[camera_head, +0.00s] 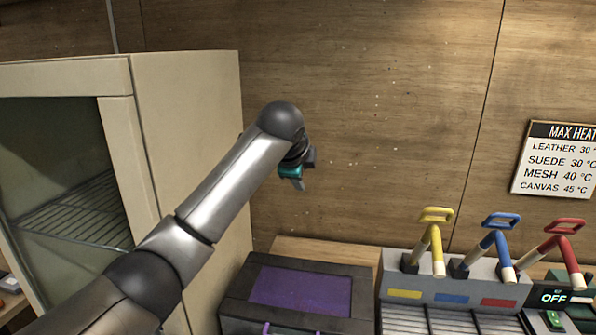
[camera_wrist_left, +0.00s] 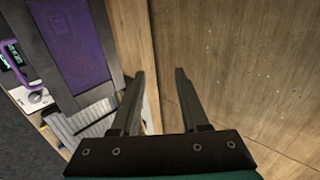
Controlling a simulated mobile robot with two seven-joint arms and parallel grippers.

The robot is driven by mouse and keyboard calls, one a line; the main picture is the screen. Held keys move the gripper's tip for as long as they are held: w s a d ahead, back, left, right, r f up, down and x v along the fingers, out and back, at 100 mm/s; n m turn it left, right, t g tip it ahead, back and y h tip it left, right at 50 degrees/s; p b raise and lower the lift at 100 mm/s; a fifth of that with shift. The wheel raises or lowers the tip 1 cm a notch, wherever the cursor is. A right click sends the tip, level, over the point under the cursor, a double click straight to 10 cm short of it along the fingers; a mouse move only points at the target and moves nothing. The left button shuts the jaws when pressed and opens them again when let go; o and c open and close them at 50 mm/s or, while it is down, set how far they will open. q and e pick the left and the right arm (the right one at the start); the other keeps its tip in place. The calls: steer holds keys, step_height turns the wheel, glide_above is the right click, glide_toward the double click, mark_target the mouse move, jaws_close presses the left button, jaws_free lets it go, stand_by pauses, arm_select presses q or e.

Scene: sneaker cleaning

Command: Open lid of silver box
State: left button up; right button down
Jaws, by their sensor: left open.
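A dark grey box (camera_head: 234,292) with a purple panel (camera_head: 300,290) on its flat top stands at the bottom centre of the head view. Its top looks closed. A purple handle shows at its front edge. The panel (camera_wrist_left: 72,45) and the purple handle (camera_wrist_left: 18,62) also show at the left of the left wrist view. I cannot tell for sure that this is the silver box. My left gripper (camera_head: 297,184) is above and behind the box, near the wooden wall. Its two fingers (camera_wrist_left: 160,100) are apart and empty. My right gripper is not in view.
A beige cabinet (camera_head: 190,130) with a wire rack (camera_head: 85,205) stands on the left. A grey unit (camera_head: 455,265) with yellow, blue and red levers stands right of the box. A heat sign (camera_head: 560,165) hangs on the wooden wall (camera_head: 380,120).

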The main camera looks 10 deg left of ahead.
arm_select(q)
steer(key=shift+v, duration=1.75)
